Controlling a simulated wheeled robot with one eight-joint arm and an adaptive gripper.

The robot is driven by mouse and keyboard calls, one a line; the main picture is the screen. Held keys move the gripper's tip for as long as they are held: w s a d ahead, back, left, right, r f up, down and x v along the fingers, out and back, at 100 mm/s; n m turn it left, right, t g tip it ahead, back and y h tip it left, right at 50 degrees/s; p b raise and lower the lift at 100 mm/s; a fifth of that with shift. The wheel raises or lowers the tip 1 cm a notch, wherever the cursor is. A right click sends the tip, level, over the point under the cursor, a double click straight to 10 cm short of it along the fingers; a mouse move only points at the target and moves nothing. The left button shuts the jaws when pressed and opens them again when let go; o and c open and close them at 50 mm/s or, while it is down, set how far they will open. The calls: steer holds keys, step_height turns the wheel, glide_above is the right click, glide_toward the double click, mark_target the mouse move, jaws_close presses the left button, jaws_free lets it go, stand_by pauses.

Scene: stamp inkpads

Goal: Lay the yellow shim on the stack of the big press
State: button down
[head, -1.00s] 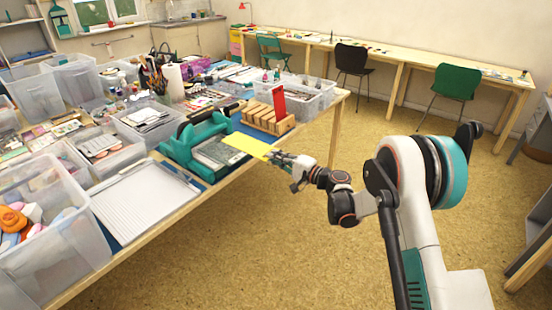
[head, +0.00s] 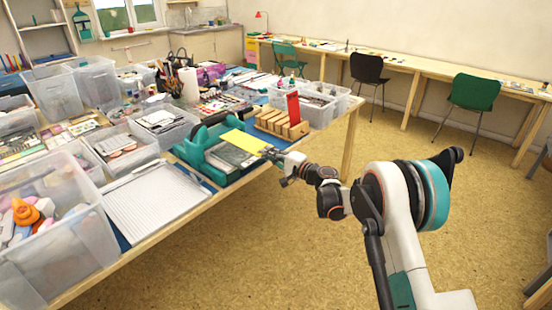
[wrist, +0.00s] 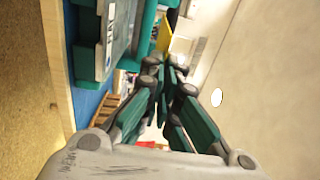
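The yellow shim (head: 243,141) is a thin flat sheet held out level from my gripper (head: 273,153). It is over the grey stack (head: 231,158) on the bed of the teal big press (head: 194,149). Whether it touches the stack cannot be told. In the wrist view, my gripper (wrist: 166,68) has its fingertips close together on the near end of the shim (wrist: 166,36). The press (wrist: 84,68) shows there at upper left, with the stack (wrist: 121,36) beside the shim. Most of the shim is hidden in that view.
Clear bins (head: 78,243) crowd the table. The floor right of the table is open.

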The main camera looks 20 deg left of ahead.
steer(key=shift+w+a+f, duration=0.1)
steer(key=shift+a, duration=0.35)
steer(key=shift+f, duration=0.8)
steer(key=shift+f, duration=0.1)
steer(key=a+f, duration=0.1)
steer(key=w+a+f, duration=0.1)
steer(key=shift+f, duration=0.3)
